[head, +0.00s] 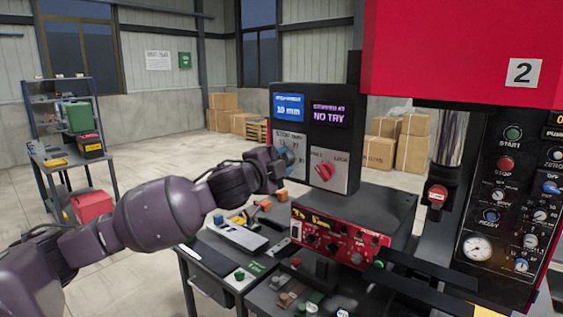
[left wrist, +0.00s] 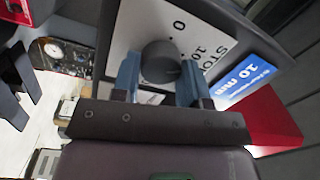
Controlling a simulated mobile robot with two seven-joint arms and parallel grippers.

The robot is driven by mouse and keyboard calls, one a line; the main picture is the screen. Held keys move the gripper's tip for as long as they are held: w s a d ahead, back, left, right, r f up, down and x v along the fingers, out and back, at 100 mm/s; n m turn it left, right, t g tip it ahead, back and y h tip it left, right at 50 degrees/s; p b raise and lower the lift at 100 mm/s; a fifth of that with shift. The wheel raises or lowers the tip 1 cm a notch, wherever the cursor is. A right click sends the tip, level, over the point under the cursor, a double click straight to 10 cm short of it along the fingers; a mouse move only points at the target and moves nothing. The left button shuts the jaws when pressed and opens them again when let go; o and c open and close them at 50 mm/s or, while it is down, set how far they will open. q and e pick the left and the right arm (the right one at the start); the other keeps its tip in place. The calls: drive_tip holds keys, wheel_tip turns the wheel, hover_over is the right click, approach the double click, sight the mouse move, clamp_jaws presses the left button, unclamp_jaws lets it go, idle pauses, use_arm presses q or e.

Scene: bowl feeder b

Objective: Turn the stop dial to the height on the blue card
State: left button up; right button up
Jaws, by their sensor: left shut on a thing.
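The stop dial (left wrist: 160,62) is a dark round knob on a white plate marked "STOP" with numbers, 0 and 10 among them. My left gripper (left wrist: 160,78) has its two blue-grey fingers on either side of the dial and is shut on it. In the head view my left gripper (head: 286,160) reaches the lower left of the black panel and mostly hides the dial. Where the dial points is not clear. The blue card (head: 288,107) above reads 10 mm; it also shows in the left wrist view (left wrist: 246,80). My right gripper is not in view.
A purple display (head: 329,115) reads "NO TRY". A red knob (head: 325,171) sits on a plate right of the dial. A red-fronted control box (head: 340,232) stands below. A red machine (head: 460,45) with a button panel fills the right. Small parts cover the bench.

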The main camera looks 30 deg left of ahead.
use_arm(q)
drive_tip(key=o, duration=0.9)
drive_tip(key=shift+s+a+f+b, duration=0.15)
drive_tip(key=shift+s+b, duration=0.5)
drive_tip(key=shift+s, duration=2.1)
drive_tip(key=shift+s+a+f+b, duration=0.1)
drive_tip(key=shift+s+b, duration=0.55)
drive_tip(key=shift+s, duration=2.05)
